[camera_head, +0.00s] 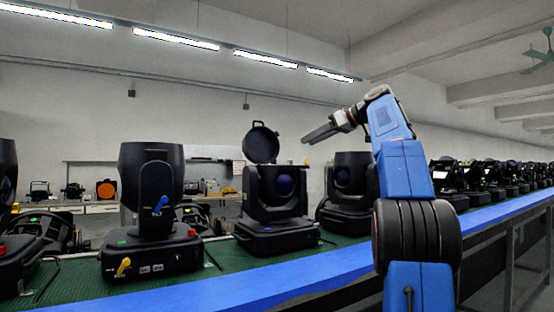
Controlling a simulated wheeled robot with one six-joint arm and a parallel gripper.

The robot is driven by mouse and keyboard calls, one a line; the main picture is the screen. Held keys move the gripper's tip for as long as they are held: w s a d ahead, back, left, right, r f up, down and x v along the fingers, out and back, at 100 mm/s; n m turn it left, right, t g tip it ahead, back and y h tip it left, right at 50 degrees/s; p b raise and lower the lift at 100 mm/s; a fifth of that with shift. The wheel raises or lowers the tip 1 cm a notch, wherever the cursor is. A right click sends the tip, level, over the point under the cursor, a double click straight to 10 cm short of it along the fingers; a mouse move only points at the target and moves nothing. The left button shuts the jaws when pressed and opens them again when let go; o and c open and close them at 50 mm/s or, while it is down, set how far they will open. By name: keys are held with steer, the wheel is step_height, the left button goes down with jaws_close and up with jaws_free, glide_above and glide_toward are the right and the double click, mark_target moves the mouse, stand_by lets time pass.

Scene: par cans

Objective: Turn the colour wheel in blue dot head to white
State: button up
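Several black moving-head lamps stand on the green belt. The middle head (274,190) has its round lid (261,143) swung up, and a dark bluish lens shows in its front. The head to its left (151,180) has a blue lever (160,204) on its yoke, and its base carries a yellow key-like part (123,266), a red knob (192,233) and a green dot (121,243). I cannot make out a blue dot or a colour wheel on any head. My gripper (308,138) is raised in the air right of the open lid, pointing left, seen edge-on; its finger gap is unclear.
Another head (349,185) stands right of the middle one, partly behind my arm. A blue rail (290,278) runs along the belt's front edge. More lamps (500,172) line the belt at far right. A workbench (85,205) stands behind. Air above the heads is mostly free.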

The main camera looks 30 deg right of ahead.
mark_target(273, 162)
steer(key=x, duration=1.6)
steer(key=shift+w+a+f, duration=0.1)
steer(key=shift+f, duration=0.15)
jaws_close()
